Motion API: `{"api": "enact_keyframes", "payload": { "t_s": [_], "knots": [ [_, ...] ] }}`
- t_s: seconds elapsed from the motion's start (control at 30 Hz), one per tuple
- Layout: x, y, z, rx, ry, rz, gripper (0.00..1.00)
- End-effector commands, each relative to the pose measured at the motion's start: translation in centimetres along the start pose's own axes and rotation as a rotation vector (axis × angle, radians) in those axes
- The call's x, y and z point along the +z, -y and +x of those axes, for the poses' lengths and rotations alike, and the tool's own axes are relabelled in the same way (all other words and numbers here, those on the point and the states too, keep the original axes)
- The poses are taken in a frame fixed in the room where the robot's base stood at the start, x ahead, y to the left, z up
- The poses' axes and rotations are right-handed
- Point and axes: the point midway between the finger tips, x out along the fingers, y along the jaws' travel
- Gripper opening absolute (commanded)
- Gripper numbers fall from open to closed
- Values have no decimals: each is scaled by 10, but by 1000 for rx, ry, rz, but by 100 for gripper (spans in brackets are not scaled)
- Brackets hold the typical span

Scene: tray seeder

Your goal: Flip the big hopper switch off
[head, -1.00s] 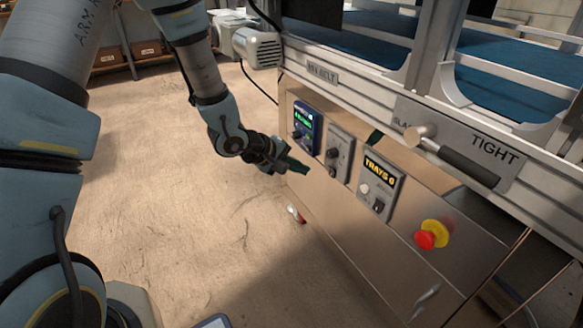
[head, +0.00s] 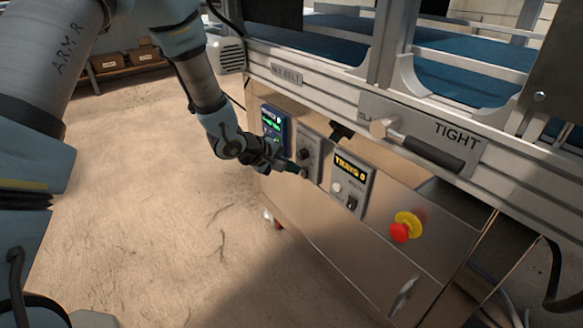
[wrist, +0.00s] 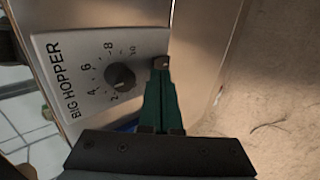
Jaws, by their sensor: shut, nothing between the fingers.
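The grey BIG HOPPER panel (wrist: 75,62) fills the upper left of the wrist view, with a black dial (wrist: 121,77) marked with numbers. A small dark switch (wrist: 161,61) sits near the panel's right edge. My gripper (wrist: 160,72) has its green fingers shut, with the tips right at the switch; I cannot tell whether they touch it. The fingertips hide part of the switch, so its position is unclear. In the head view my gripper (head: 297,167) is at the lower part of the same panel (head: 313,142), the middle one of three.
A blue panel with a green display (head: 274,127) is on the left, and a TRAYS counter panel (head: 352,182) on the right. A red emergency stop button (head: 401,232) is farther right. A belt tension lever (head: 432,152) is above. Open floor (head: 150,230) lies to the left.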

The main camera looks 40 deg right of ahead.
Motion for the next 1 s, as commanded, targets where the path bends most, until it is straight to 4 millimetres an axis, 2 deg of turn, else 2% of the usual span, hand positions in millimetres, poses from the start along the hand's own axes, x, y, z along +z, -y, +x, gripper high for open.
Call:
{"api": "enact_keyframes", "payload": {
  "t_s": [0.17, 0.27, 0.43, 1.0],
  "knots": [
    [0, -12, -3, -40, 0, -1, 0],
    [0, -6, 3, -51, 0, 0, 0],
    [0, -6, 3, -49, 0, 0, 0],
    [0, -19, -8, -48, 0, 0, 0]
  ]
}}
